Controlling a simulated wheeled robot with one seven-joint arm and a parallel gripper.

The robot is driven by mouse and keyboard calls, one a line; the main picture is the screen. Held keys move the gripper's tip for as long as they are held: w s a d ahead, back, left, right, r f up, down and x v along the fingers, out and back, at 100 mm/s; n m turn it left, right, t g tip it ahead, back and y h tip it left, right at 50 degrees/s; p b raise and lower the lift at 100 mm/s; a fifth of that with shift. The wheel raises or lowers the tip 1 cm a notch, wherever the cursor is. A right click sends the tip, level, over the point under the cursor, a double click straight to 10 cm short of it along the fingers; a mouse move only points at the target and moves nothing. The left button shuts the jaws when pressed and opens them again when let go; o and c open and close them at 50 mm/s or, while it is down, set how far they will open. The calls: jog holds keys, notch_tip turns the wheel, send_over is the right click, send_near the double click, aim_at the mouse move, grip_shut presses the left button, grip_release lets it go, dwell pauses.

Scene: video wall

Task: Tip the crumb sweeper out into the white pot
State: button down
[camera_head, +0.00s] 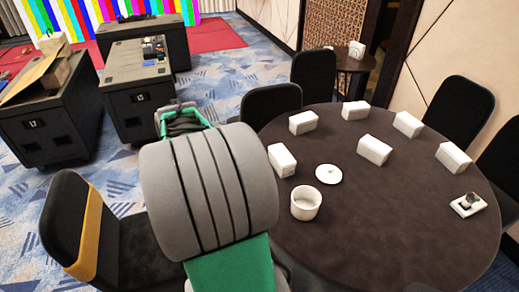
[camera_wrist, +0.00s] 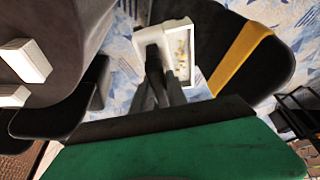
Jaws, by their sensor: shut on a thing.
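The crumb sweeper (camera_wrist: 190,64) is a white, shallow, open pan with yellowish crumbs in it, seen at the upper middle of the wrist view. My gripper (camera_wrist: 155,62) is shut on it, and the dark fingers hide part of the pan. In the head view my own arm hides the sweeper. The white pot (camera_head: 304,207) stands upright and open on the near left part of the round table (camera_head: 385,235). A round white lid (camera_head: 328,174) with a knob lies on the table just behind it. The pot does not show in the wrist view.
Several white blocks (camera_head: 374,150) stand around the table, and a small white holder (camera_head: 468,204) sits at its right. Black chairs (camera_head: 271,103) surround it. A chair with a yellow sash (camera_head: 87,235) is at left. Dark cases (camera_head: 50,110) stand farther back. The table's front is clear.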

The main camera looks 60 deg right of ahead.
jog(key=s+d+m+p, duration=0.15)
jog(key=s+d, duration=0.45)
jog(key=d, duration=0.6)
jog(key=s+d+f+m+h+p, duration=0.1)
jog(key=s+d+m, duration=0.1)
jog(key=s+d, duration=0.6)
jog(key=s+d+f+m+p, duration=0.1)
jog(key=s+d, duration=0.4)
jog(key=s, duration=0.7)
jog(key=s+d+f+m+h+p, duration=0.1)
jog(key=s+d+m, duration=0.1)
jog(key=s+d, duration=0.55)
jog(key=w+a+f+n+g+h+b, duration=0.2)
jog(key=a+f+g+h+b, duration=0.1)
jog(key=b, duration=0.8)
jog(key=w+a+f+n+g+h+b, duration=0.2)
jog(key=g+h+b, duration=0.6)
jog(key=b, duration=0.4)
notch_tip(320, 180, down, 3)
jog(key=shift+w+a+r+n+g+h, duration=0.15)
jog(key=shift+w+a+n+g+h, duration=0.25)
jog(key=shift+a+h, duration=0.65)
